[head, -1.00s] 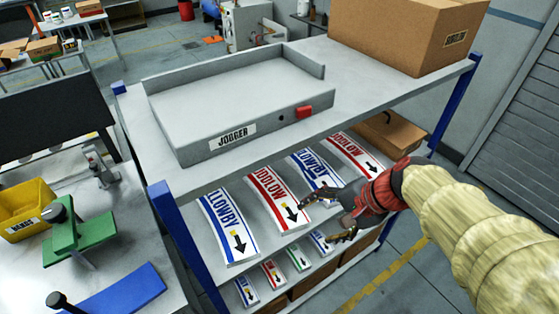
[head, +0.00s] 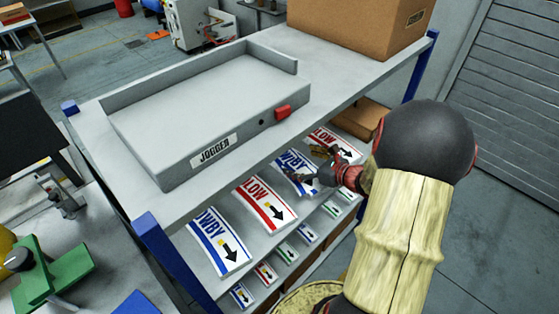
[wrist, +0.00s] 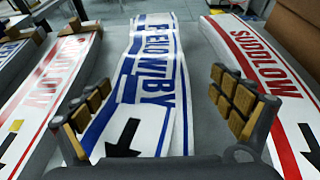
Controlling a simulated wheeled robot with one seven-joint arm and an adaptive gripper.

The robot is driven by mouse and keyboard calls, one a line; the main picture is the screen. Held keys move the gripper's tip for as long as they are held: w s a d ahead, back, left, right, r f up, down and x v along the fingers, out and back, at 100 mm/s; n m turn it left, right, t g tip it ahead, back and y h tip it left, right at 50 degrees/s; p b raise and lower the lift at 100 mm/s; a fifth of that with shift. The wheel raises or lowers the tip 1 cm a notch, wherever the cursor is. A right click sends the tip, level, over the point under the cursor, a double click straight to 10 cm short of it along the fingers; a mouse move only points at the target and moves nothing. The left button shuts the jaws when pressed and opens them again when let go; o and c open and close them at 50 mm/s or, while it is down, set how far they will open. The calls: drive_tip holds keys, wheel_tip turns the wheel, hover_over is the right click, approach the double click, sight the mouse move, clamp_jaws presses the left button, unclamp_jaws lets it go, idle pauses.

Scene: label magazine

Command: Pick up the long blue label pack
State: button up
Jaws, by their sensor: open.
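My gripper (head: 322,172) is open, over the front part of a long white and blue label pack (head: 290,168) on the upper rack shelf. In the wrist view this blue pack (wrist: 155,75) runs lengthwise between the two spread fingers of the gripper (wrist: 163,92). It looks like overlapping strips, slightly skewed, with a black arrow at the near end. I cannot tell whether the fingers touch it. Another long blue pack (head: 219,242) lies at the shelf's left end. My gripper hides part of the nearer pack in the head view.
Red packs lie on both sides, left (wrist: 52,85) and right (wrist: 270,75) in the wrist view. A grey jogger tray (head: 200,110) and a cardboard box (head: 355,28) stand on the top above. Several small label packs (head: 265,272) lie on the lower shelf. Blue posts (head: 160,250) frame the rack.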

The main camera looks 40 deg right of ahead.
sight(287, 158)
drive_tip(key=b+x, duration=0.1)
drive_tip(key=x, duration=0.1)
drive_tip(key=a+x, duration=0.1)
drive_tip(key=x, duration=0.1)
drive_tip(key=shift+w+f+b, duration=0.1)
drive_tip(key=shift+w+b, duration=0.05)
drive_tip(key=shift+b, duration=0.25)
drive_tip(key=shift+w+f, duration=0.1)
drive_tip(key=shift+w, duration=0.45)
drive_tip(key=c, duration=0.3)
drive_tip(key=c, duration=1.5)
drive_tip(key=shift+c, duration=0.2)
